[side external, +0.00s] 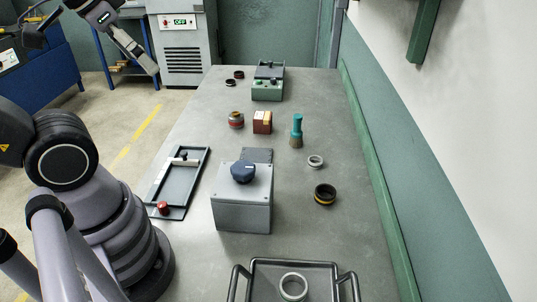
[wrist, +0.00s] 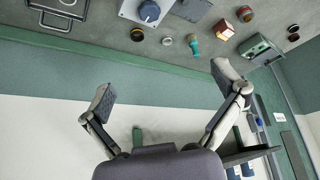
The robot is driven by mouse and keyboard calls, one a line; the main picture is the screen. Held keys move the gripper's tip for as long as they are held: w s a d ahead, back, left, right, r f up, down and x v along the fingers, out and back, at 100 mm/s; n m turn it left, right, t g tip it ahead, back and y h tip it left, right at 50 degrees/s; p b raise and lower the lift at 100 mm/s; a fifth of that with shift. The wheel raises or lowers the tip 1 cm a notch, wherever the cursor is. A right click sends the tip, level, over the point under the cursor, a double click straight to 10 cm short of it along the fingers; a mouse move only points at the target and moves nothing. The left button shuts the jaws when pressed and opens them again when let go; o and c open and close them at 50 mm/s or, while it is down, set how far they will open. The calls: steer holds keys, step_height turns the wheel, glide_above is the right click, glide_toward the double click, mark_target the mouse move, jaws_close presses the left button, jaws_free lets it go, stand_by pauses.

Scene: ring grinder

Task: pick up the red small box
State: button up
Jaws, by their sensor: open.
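The small red box (side external: 262,122) stands upright on the grey table, with a dark red side and a lighter tan side. It also shows small near the top of the wrist view (wrist: 226,29). My gripper (wrist: 165,82) is open and empty in the wrist view, its two fingers spread wide, with the wall behind them. In the side view part of my gripper (side external: 135,48) shows at the upper left, high and far from the box. No part of it touches the box.
A red-and-grey round part (side external: 236,120) stands just left of the box, and a teal-handled brush (side external: 297,131) to its right. A green control box (side external: 268,88) is behind, a grey machine (side external: 242,204) in front. A wall (side external: 420,170) borders the right.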

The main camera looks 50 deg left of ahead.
steer(key=w+a+f+n+t, duration=0.15)
steer(key=w+f, duration=0.25)
steer(key=w, duration=1)
steer(key=w+a+f+n+t, duration=0.1)
steer(key=w+f+n+t, duration=0.15)
steer(key=w, duration=1.25)
steer(key=n+g+y, duration=0.1)
steer(key=n+y, duration=0.4)
steer(key=y, duration=0.4)
glide_toward(263, 116)
steer(key=x, duration=0.7)
steer(key=shift+s+d+f, duration=0.1)
steer(key=shift+s+f, duration=0.05)
steer(key=shift+f, duration=0.15)
steer(key=shift+r+x, duration=0.15)
steer(key=shift+x, duration=1.3)
steer(key=shift+r+x, duration=0.1)
steer(key=shift+x, duration=1.4)
steer(key=c, duration=1.3)
